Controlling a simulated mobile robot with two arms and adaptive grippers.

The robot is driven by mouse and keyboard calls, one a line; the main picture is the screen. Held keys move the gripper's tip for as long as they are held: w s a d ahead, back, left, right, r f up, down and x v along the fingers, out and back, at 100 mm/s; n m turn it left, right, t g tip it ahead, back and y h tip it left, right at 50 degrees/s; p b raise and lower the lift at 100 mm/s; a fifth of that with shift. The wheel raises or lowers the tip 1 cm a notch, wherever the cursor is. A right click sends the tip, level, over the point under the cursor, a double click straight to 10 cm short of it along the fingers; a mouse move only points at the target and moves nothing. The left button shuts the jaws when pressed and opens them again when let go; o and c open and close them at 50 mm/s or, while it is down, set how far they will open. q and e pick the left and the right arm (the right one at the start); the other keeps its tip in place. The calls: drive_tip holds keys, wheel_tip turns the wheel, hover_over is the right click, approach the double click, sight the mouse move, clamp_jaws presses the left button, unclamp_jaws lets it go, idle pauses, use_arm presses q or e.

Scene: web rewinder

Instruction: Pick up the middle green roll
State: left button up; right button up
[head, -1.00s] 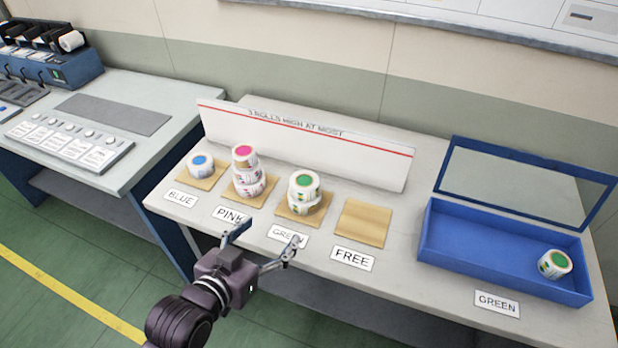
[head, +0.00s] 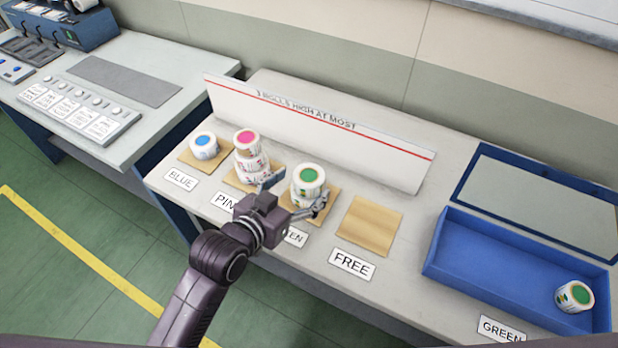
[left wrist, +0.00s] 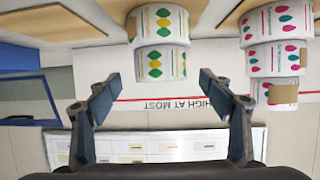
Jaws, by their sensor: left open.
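The stack of white rolls with green centres (head: 308,182) stands on the wooden pad with the partly hidden GREEN label. The left wrist view, upside down, shows two rolls in it, with the upper roll (left wrist: 160,63) slightly offset on the lower roll (left wrist: 158,22). Another green roll (head: 574,297) lies in the blue bin at the right. My left gripper (head: 297,191) is open and empty in front of the green stack, with its fingers (left wrist: 160,82) pointing towards it. My right gripper is not in view.
The pink stack (head: 253,158) stands close left of the green stack, and a blue roll (head: 205,146) is farther left. The FREE pad (head: 369,226) is empty. A white board (head: 330,138) reading "3 rolls high at most" stands behind.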

sight(304, 181)
use_arm(q)
drive_tip(key=shift+x, duration=2.2)
drive_tip(key=c, duration=1.3)
drive_tip(key=shift+r, duration=0.15)
drive_tip(key=shift+c, duration=0.2)
